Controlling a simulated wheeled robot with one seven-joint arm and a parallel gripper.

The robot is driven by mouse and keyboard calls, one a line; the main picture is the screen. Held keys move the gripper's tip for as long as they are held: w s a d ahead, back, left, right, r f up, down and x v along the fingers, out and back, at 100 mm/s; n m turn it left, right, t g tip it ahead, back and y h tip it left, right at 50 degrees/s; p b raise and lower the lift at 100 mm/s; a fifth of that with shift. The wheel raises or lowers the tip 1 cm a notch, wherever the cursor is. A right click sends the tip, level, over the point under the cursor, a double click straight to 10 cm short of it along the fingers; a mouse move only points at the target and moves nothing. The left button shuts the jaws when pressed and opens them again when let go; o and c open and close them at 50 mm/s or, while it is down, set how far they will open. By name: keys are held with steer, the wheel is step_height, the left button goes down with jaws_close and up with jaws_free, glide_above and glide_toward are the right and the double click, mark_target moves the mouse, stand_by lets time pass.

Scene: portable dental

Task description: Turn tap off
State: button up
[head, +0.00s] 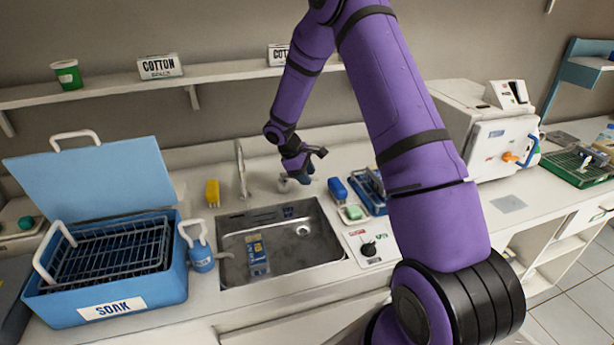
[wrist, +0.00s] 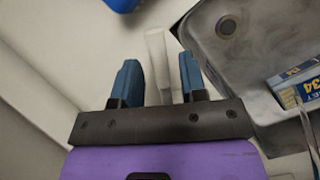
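The tap's pale curved spout (head: 240,168) stands behind the steel sink (head: 228,268). My gripper (head: 303,176) is low over the counter behind the sink's back right corner, to the right of the spout. A small pale fitting (head: 284,185) shows just left of it. In the wrist view, my gripper's two blue fingers (wrist: 160,68) are apart, with a pale upright lever-like piece (wrist: 156,50) showing between them and gaps on both sides. It looks like the tap handle, but contact is not visible. Whether water is running I cannot tell.
A blue-and-yellow packet (head: 258,256) lies in the sink. A yellow block (head: 212,193) is behind. A blue block (head: 338,190) and blue tray (head: 372,200) are close on my gripper's right.

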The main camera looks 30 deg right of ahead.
steer(key=shift+f, duration=0.25)
jaws_close()
